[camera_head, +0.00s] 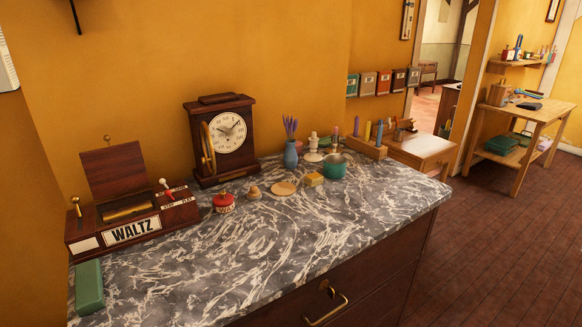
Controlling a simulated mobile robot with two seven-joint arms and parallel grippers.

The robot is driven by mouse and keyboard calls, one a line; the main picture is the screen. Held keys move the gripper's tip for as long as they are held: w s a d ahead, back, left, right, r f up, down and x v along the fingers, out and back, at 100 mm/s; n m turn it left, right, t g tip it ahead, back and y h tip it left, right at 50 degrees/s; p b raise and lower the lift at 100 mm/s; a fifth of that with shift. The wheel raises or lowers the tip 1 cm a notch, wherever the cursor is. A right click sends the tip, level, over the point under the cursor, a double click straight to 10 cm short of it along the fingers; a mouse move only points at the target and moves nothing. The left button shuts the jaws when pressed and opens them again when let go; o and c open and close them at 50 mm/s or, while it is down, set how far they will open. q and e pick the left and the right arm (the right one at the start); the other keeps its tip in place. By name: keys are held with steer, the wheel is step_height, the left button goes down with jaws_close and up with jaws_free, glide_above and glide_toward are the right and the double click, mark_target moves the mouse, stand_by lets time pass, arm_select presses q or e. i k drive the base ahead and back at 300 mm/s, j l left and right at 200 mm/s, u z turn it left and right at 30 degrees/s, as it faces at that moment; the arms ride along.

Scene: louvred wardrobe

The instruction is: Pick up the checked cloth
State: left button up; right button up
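I see no checked cloth in the head view. Neither of my grippers shows in it. A dark wooden dresser with a grey and white marble top (270,255) fills the middle and front. A closed drawer front with a brass handle (326,303) shows below the marble edge.
On the marble stand a "WALTZ" music box (131,231), a green block (89,287), a mantel clock (222,140), a red pot (223,202), a blue vase (290,155) and a teal pot (334,166). The marble's front is clear. A wooden workbench (526,112) stands at right beyond open floor (500,235).

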mark_target(314, 179)
steer(key=l+u, duration=0.1)
steer(key=u, duration=0.35)
steer(key=l+u, duration=0.15)
steer(key=u, duration=0.25)
steer(key=l+u, duration=0.1)
steer(key=u, duration=0.35)
steer(key=l+u, duration=0.35)
steer(key=k+l+u, duration=0.2)
steer(key=l+u, duration=0.15)
steer(key=l, duration=0.15)
steer(key=k+l, duration=0.15)
steer(key=l, duration=0.15)
steer(key=k+l+u, duration=0.15)
steer(key=l, duration=0.15)
steer(key=k+l, duration=0.1)
steer(key=l, duration=0.2)
steer(key=u, duration=0.05)
